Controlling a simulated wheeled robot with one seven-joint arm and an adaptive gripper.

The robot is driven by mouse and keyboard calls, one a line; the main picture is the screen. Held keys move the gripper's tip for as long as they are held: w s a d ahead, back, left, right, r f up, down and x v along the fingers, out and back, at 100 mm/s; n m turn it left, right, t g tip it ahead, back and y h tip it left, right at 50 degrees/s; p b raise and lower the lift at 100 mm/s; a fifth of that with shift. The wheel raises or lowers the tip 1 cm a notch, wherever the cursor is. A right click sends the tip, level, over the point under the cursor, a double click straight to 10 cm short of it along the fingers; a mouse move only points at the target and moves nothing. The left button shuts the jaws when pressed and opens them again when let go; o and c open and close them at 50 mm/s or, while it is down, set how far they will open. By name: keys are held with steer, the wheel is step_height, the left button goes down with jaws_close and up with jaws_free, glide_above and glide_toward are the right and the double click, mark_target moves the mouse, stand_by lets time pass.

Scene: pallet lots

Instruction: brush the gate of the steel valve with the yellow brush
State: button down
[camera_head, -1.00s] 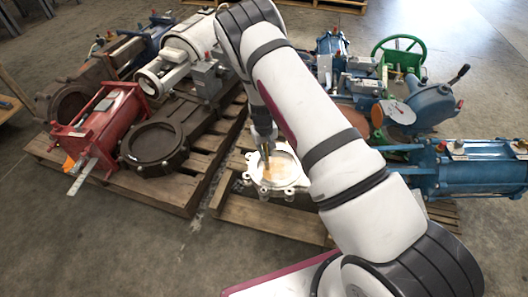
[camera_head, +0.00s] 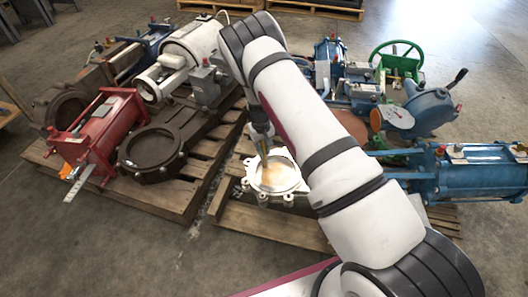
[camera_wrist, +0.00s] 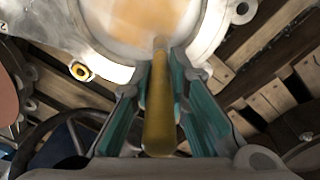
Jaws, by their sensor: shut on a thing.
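The steel valve (camera_head: 252,186) lies on the right-hand pallet, a pale metal ring with bolt lugs. Its round gate (camera_head: 275,178) shows an orange-tan patch in the middle. The gate also fills the top of the wrist view (camera_wrist: 150,22), somewhat blurred. My gripper (camera_head: 264,143) is above the valve's far edge, partly hidden by my arm in the head view. In the wrist view its teal-lined fingers are shut on the yellow brush (camera_wrist: 160,120), with the handle between them. The brush's far end reaches over the gate; whether its bristles touch the surface cannot be told.
A dark ring-shaped valve (camera_head: 152,148) and a red actuator (camera_head: 105,135) lie on the left pallet. A blue cylinder (camera_head: 478,172), a green handwheel (camera_head: 398,58) and other blue valves crowd the right. Bare concrete lies in front.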

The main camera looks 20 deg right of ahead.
steer(key=shift+s+d, duration=1.8)
steer(key=shift+d, duration=2.5)
steer(key=shift+s+a, duration=1.35)
steer(key=shift+s, duration=2.05)
steer(key=shift+w+a+r, duration=0.1)
steer(key=shift+w+a, duration=0.2)
steer(key=shift+a, duration=0.6)
steer(key=shift+w+a, duration=0.35)
steer(key=shift+a, duration=0.5)
steer(key=shift+w+a+r, duration=0.1)
steer(key=shift+w+a, duration=0.2)
steer(key=shift+a, duration=0.6)
